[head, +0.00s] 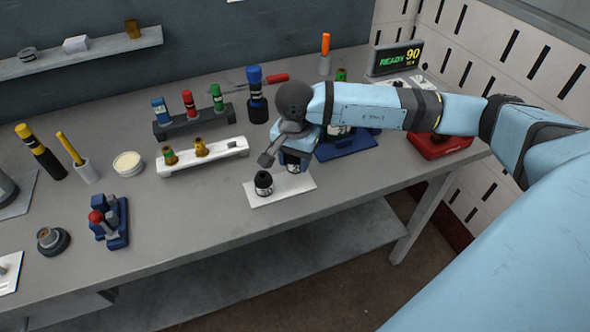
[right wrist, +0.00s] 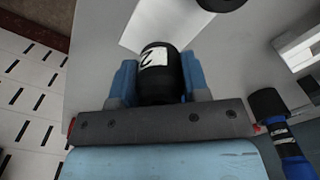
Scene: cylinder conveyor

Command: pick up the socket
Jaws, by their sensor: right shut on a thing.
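A black socket (right wrist: 160,72) with a white label marked with a dark figure sits between the blue fingers of my right gripper (right wrist: 153,82) in the right wrist view. The gripper is shut on it. In the head view my right gripper (head: 289,158) is over the right part of a white mat (head: 254,200), and the held socket is mostly hidden behind it. I cannot tell whether the socket touches the mat. A second black socket (head: 263,183) stands upright on the mat, left of the gripper. My left gripper is not in view.
Behind the mat are a white rack (head: 222,153) with small fittings and a dark rack (head: 195,122) with coloured-top parts. A blue-capped tool (head: 256,95) stands near the arm. A blue tray (head: 345,146) and red box (head: 440,146) lie right.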

